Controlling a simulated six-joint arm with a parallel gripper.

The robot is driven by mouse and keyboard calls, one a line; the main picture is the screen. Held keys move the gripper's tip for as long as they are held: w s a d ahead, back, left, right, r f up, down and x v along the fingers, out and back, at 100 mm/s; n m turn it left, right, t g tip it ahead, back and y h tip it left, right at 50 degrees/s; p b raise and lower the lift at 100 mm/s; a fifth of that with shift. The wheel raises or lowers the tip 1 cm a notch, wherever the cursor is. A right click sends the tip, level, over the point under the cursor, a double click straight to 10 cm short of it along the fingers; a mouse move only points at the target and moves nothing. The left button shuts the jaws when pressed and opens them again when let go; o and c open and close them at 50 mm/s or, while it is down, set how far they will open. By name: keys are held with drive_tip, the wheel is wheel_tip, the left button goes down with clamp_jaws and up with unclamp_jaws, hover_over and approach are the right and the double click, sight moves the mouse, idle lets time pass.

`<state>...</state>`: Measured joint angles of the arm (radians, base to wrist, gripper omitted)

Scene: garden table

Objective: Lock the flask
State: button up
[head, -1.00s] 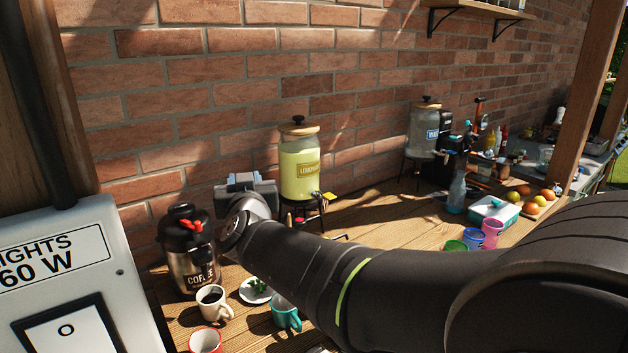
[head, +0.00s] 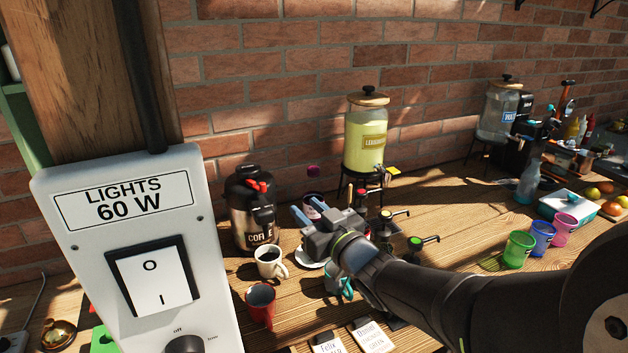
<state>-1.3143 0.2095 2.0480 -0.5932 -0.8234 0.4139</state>
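The coffee flask (head: 240,215) stands upright on the wooden table by the brick wall. It has a steel body, a black top and a red part (head: 257,186) on the top. Whether the red part is locked or unlocked cannot be told. My gripper (head: 306,212) is to the right of the flask, apart from it in the picture. Its two blue-grey fingers point up and left and show a gap with nothing seen between them. My gripper hides part of the plate and the cups behind it.
A white mug of coffee (head: 270,263) and a red mug (head: 261,304) stand in front of the flask. A teal mug (head: 338,280) is below my gripper. A lemonade dispenser (head: 365,140) and several small taps stand to the right. The light switch box (head: 135,235) fills the left foreground.

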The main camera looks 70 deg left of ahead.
sight(264, 188)
drive_tip(key=shift+g+h, duration=0.3)
drive_tip(key=shift+g, duration=0.1)
drive_tip(key=x, duration=0.5)
drive_tip(key=s+f+x, duration=0.1)
drive_tip(key=x, duration=1)
drive_tip(key=shift+s+a+f, duration=0.15)
drive_tip(key=shift+s+f, duration=0.1)
drive_tip(key=shift+f, duration=0.05)
drive_tip(key=shift+c, duration=0.2)
clamp_jaws()
